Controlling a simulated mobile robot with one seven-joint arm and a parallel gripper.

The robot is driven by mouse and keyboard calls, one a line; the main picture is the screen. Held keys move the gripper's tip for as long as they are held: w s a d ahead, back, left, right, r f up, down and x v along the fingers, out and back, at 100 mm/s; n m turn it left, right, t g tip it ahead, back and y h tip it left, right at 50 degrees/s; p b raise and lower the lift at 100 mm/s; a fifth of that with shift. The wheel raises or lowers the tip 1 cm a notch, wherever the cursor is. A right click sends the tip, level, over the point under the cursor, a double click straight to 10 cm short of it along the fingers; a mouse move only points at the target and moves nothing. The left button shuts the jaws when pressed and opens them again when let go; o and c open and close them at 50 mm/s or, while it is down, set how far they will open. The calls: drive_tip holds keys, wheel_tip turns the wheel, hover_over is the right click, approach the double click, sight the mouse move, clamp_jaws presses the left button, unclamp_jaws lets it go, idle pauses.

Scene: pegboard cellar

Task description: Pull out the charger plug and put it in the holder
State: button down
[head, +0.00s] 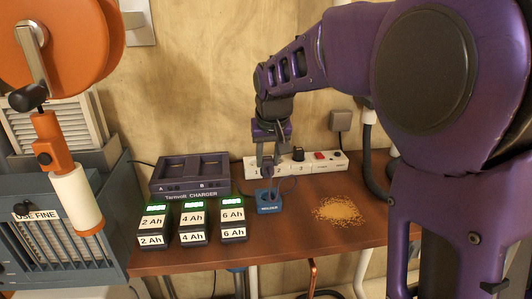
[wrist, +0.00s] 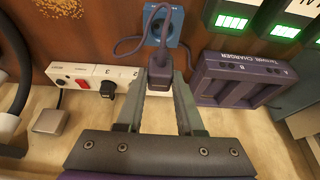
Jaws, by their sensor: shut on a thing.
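The dark purple charger plug (wrist: 160,76) is between the two grey fingers of my gripper (wrist: 161,88) in the wrist view. My gripper is shut on it. In the head view my gripper (head: 269,160) points down at the left part of the white power strip (head: 318,166). A white surface shows just beyond the plug between the fingers; I cannot tell whether the plug is still seated in the socket there. Its cable (wrist: 128,47) loops beside the blue holder (head: 268,203), which stands on the bench in front of the strip and also shows in the wrist view (wrist: 174,29).
A black plug (wrist: 107,90) sits in the strip beside my gripper. The charger (head: 190,177) and several labelled battery packs (head: 192,220) stand left of the holder. A tan crumb pile (head: 338,211) lies to the right. The front of the wooden bench (head: 280,244) is clear.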

sight(269, 168)
drive_tip(key=shift+s+d, duration=0.1)
drive_tip(key=shift+s, duration=0.25)
drive_tip(key=shift+f, duration=0.2)
drive_tip(key=shift+f, duration=1.35)
drive_tip(key=shift+f, duration=2.35)
idle(3.1)
idle(0.4)
drive_tip(key=shift+c, duration=2.3)
unclamp_jaws()
drive_tip(key=shift+r, duration=0.1)
